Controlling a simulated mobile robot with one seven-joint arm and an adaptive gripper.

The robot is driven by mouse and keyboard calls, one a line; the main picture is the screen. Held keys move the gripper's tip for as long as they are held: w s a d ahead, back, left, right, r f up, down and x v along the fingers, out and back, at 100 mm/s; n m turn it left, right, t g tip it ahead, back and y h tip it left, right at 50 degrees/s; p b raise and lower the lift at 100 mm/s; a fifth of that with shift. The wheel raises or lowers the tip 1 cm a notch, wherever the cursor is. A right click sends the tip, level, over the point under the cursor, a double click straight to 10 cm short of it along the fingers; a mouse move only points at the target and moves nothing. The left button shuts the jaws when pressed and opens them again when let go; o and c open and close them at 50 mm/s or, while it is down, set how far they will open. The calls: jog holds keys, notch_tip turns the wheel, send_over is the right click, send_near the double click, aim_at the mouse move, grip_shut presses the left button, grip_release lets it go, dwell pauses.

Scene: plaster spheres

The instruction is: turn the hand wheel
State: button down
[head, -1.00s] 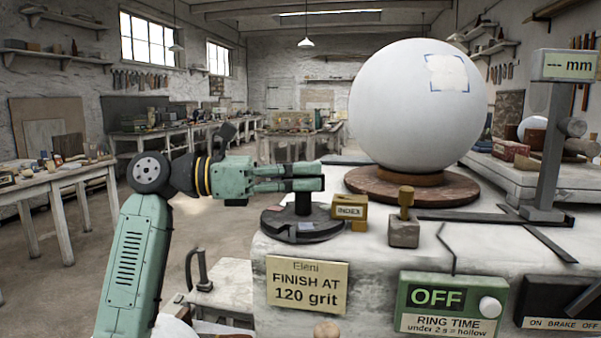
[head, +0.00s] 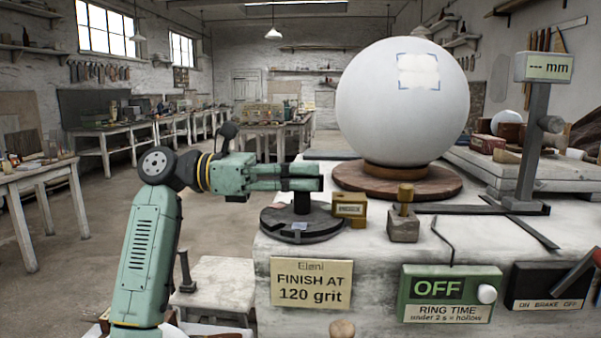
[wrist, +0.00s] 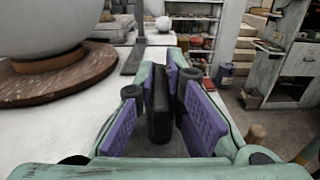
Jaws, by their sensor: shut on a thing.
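The hand wheel (head: 275,222) is a dark flat disc with a pale label, lying on the near left corner of the white bench top. A dark upright post (head: 301,204) stands on it. My gripper (head: 305,184) reaches in level from the left and is shut around the top of this post, above the disc. In the wrist view the dark post (wrist: 160,105) shows between my purple finger pads. The gripper hides the post's top in the head view.
A brass index block (head: 349,205) stands close right of the wheel. A grey block with a brass knob (head: 404,222) is farther right. A large white sphere (head: 402,105) rests on a round brown base (head: 440,187) behind. A gauge post (head: 532,140) stands at right.

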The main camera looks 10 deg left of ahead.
dwell(0.3)
jog(key=c, duration=1.7)
grip_release()
jog(key=a, duration=1.2)
